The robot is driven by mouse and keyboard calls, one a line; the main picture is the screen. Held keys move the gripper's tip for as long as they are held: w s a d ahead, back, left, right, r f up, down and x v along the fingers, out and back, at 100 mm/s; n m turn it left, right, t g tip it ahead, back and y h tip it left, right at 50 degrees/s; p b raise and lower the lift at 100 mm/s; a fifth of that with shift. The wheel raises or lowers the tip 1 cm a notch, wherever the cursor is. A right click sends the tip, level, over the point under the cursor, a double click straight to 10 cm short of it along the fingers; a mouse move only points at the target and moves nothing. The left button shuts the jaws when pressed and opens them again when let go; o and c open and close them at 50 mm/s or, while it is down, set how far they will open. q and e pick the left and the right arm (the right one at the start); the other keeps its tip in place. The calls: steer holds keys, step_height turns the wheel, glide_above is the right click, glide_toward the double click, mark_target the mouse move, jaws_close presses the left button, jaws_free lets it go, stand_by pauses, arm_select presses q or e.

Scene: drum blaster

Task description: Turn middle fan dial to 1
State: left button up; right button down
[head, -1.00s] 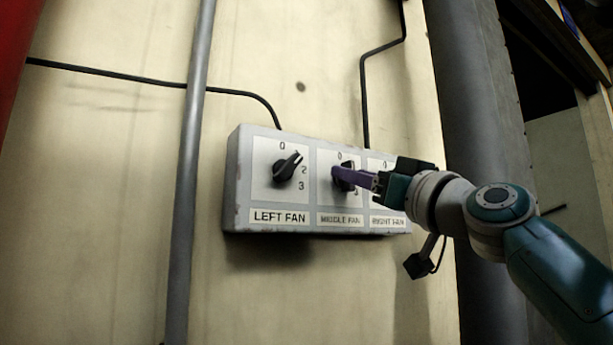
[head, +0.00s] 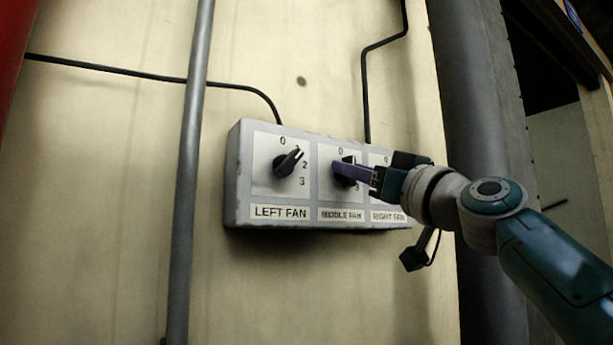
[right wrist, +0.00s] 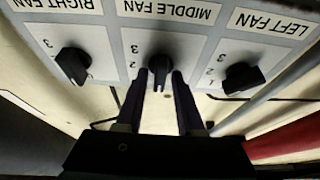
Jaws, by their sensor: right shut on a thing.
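The grey control box (head: 237,190) is on the wall with dials labelled left, middle and right fan. The middle fan dial (right wrist: 159,66) is black. In the right wrist view it sits between the two purple fingers of my right gripper (right wrist: 160,82), which is shut on it. The box appears upside down there. In the head view the right gripper (head: 342,172) comes in from the right and covers most of the middle dial and its numbers. I cannot read the number the middle dial points to. My left gripper is not in view.
The left fan dial (head: 288,162) points up and right, near 1. The right fan dial (right wrist: 73,64) is close beside my gripper. A grey vertical pipe (head: 187,200) stands left of the box, and a thick dark column (head: 463,90) to its right. Black cables run to the box.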

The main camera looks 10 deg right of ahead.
steer(key=shift+m+h+p, duration=0.95)
steer(key=shift+m+p, duration=0.7)
steer(key=shift+m, duration=0.25)
steer(key=shift+m+h+p, duration=1)
steer(key=shift+m+p, duration=0.7)
steer(key=shift+m, duration=0.2)
steer(key=shift+m+h+p, duration=0.95)
steer(key=shift+m+p, duration=0.7)
steer(key=shift+m, duration=0.25)
steer(key=c, duration=0.8)
jaws_free()
steer(key=shift+c, duration=0.2)
steer(key=shift+s, duration=0.1)
